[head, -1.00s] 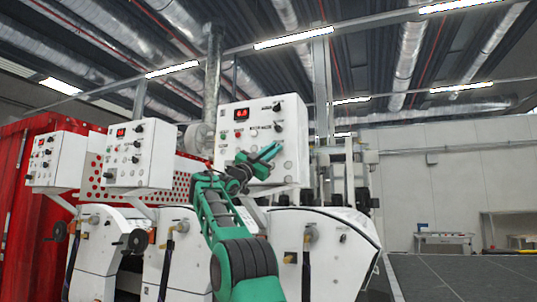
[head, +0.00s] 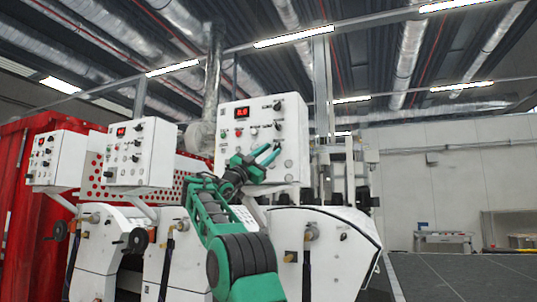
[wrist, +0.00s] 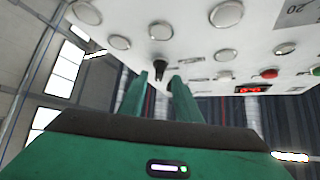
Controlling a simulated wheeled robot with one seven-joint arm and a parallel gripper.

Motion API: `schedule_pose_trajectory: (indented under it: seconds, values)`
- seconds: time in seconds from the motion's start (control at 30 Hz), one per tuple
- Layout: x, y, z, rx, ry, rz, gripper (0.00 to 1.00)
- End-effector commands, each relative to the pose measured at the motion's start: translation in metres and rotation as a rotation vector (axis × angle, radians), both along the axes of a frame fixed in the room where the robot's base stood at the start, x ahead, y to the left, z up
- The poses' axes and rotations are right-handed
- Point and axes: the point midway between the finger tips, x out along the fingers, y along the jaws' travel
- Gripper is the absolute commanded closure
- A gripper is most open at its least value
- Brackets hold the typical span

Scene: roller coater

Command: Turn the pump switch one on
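The nearest white control box (head: 230,150) carries a red digital display (head: 241,112), buttons and black knobs; I cannot read its labels, so which switch is pump switch one is unclear. My gripper (head: 275,151) is open in front of the lower right of this box. In the wrist view, the green fingers (wrist: 160,84) stand apart, with a black switch knob (wrist: 160,66) on the panel (wrist: 190,45) just beyond and between their tips. I cannot tell whether a finger touches the knob. The knob appears upright in that view.
In the wrist view, round silver buttons (wrist: 159,31), a red button (wrist: 268,73) and a lit display (wrist: 253,90) lie around the knob. Two similar control boxes (head: 140,152) stand to the left.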

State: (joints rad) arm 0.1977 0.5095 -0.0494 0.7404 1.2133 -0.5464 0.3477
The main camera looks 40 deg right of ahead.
Motion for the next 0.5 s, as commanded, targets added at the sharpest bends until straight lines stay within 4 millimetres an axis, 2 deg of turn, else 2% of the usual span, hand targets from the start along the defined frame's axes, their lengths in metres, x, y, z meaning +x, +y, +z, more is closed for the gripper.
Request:
schedule_pose_trajectory:
  seconds: [0.1,0.3,0.5]
  values:
    - [0.003,0.02,-0.015,0.001,0.004,0.003,0.7]
    - [0.006,0.048,-0.036,-0.001,0.004,0.003,0.7]
    - [0.006,0.062,-0.048,0.0,0.001,0.002,0.7]
